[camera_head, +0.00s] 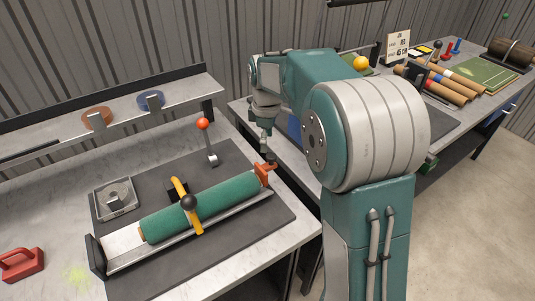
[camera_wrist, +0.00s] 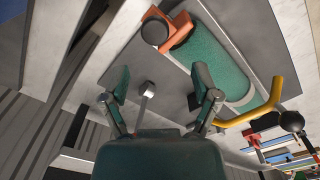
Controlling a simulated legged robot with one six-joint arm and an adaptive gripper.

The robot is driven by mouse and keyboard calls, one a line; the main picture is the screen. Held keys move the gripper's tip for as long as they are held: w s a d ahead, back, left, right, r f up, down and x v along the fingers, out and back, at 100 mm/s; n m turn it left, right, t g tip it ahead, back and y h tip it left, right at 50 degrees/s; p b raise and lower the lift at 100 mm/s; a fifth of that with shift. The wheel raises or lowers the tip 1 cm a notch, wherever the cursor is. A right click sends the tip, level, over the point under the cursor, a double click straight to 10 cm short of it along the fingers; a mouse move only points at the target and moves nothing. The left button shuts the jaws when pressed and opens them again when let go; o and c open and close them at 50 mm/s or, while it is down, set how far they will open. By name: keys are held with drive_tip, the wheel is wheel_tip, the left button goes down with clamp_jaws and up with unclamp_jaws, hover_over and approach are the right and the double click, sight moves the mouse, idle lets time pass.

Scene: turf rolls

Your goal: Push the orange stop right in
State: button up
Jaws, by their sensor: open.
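The orange stop (camera_head: 265,172) sits at the right end of the green turf roll (camera_head: 205,207) in the head view. It has a dark round knob, and I cannot tell whether it touches the roll. In the wrist view the orange stop (camera_wrist: 181,28) is at the top, beside the end of the green roll (camera_wrist: 215,58). My gripper (camera_head: 266,138) hangs above and behind the stop in the head view. In the wrist view my gripper (camera_wrist: 162,92) has its two fingers spread, with nothing held. The stop lies beyond the fingertips, apart from them.
A yellow clamp handle (camera_head: 179,187) with a black ball crosses the roll. A red-balled lever (camera_head: 203,124) stands behind it. A shelf with tape rolls (camera_head: 97,117) is at the back left. A red-handled tool (camera_head: 21,263) lies at the front left.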

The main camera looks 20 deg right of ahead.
sight(271, 156)
drive_tip(key=f, duration=0.1)
drive_tip(key=d+f, duration=0.1)
drive_tip(key=f, duration=0.1)
drive_tip(key=d+f, duration=0.1)
drive_tip(key=f, duration=0.1)
drive_tip(key=shift+d+f, duration=0.1)
drive_tip(key=shift+f, duration=0.15)
drive_tip(key=shift+a, duration=0.8)
drive_tip(key=c, duration=0.9)
drive_tip(key=shift+d+f, duration=0.1)
drive_tip(key=shift+d, duration=0.25)
clamp_jaws()
drive_tip(key=shift+s+a, duration=0.1)
